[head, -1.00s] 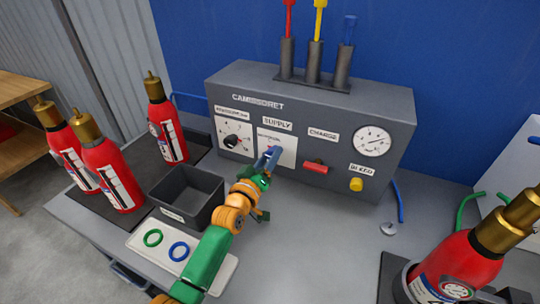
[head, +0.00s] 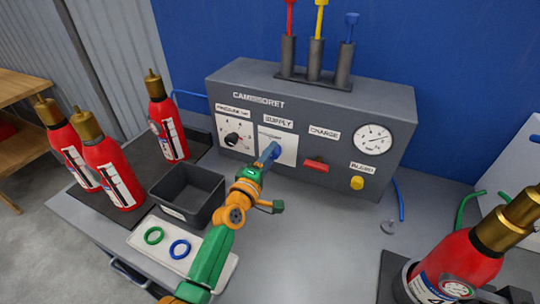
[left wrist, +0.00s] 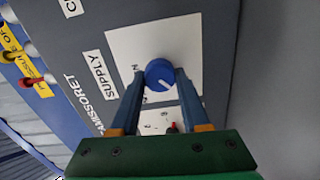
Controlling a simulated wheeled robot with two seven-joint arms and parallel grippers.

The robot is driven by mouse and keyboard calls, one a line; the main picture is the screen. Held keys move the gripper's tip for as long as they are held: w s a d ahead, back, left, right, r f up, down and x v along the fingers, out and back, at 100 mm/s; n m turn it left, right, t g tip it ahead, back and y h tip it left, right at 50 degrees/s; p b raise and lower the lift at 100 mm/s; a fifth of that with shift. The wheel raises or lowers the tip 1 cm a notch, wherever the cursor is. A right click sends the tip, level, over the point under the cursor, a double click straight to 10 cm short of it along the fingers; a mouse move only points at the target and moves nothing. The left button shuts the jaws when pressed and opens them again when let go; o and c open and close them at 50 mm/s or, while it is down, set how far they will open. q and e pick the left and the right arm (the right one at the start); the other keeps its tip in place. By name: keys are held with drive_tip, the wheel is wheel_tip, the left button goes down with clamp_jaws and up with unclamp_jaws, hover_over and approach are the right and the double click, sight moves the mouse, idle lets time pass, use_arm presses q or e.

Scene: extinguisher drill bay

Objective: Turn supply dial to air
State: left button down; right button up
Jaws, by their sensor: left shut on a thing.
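The grey panel carries a SUPPLY plate (head: 286,145) with a blue round dial (left wrist: 159,72) on it. In the left wrist view a white pointer line shows on the dial's face; the markings around it are mostly hidden or too small to read. My left gripper (head: 269,154) reaches the plate from the front. Its two fingers are shut on the dial, one on each side, as the left wrist view shows. In the head view the gripper mostly hides the dial. My right gripper is not in view.
Left of SUPPLY is a black knob (head: 232,139); right are a red CHARGE handle (head: 316,165), a yellow BLEED knob (head: 357,183) and a gauge (head: 373,139). Red extinguishers (head: 111,172) stand at left, another (head: 461,265) at right. A dark bin (head: 188,216) sits in front.

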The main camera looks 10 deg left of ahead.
use_arm(q)
drive_tip(key=shift+n, duration=0.6)
drive_tip(key=shift+c, duration=1.9)
unclamp_jaws()
drive_tip(key=s+a+p, duration=0.1)
drive_tip(key=s, duration=0.6)
drive_tip(key=shift+a, duration=0.15)
